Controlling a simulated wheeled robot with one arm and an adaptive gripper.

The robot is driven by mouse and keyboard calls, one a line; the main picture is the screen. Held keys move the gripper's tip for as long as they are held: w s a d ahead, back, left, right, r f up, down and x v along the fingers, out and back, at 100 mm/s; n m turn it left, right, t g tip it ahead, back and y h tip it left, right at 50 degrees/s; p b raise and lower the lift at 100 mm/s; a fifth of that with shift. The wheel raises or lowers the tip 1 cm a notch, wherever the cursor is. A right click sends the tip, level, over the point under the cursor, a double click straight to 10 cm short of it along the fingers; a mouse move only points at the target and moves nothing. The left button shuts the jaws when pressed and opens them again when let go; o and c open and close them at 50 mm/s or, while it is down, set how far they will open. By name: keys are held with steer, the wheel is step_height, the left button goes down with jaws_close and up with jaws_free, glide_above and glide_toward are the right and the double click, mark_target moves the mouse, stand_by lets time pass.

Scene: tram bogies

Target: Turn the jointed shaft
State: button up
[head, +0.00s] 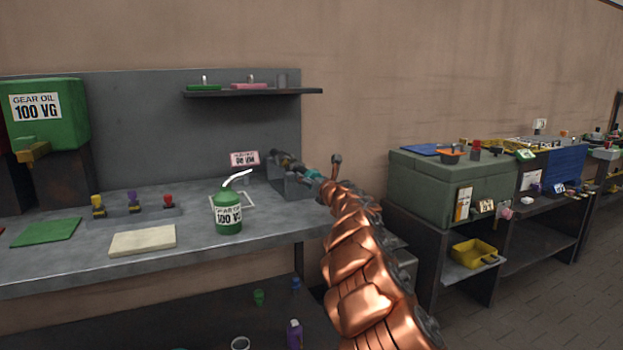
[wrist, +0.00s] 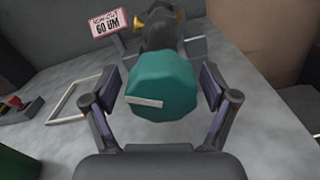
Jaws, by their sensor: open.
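The jointed shaft (head: 287,160) lies along a grey stand (head: 290,182) at the right end of the bench, dark with a brass-coloured part. Its near end is a teal faceted knob (wrist: 160,88) with a pale line on its face, which fills the middle of the wrist view. The knob also shows in the head view (head: 313,174), partly hidden by my arm. My gripper (wrist: 162,100) is open, with one finger on each side of the knob. A narrow gap shows at the left finger; I cannot tell whether the right finger touches.
A pink sign (wrist: 107,30) stands left of the shaft, above a pale square frame (wrist: 72,102). A green oil can (head: 228,212) stands left of my arm. A shelf (head: 252,92) hangs above. A green cabinet (head: 415,190) stands to the right.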

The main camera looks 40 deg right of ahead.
steer(key=shift+w+d, duration=0.25)
steer(key=shift+w, duration=0.05)
steer(key=c, duration=1.2)
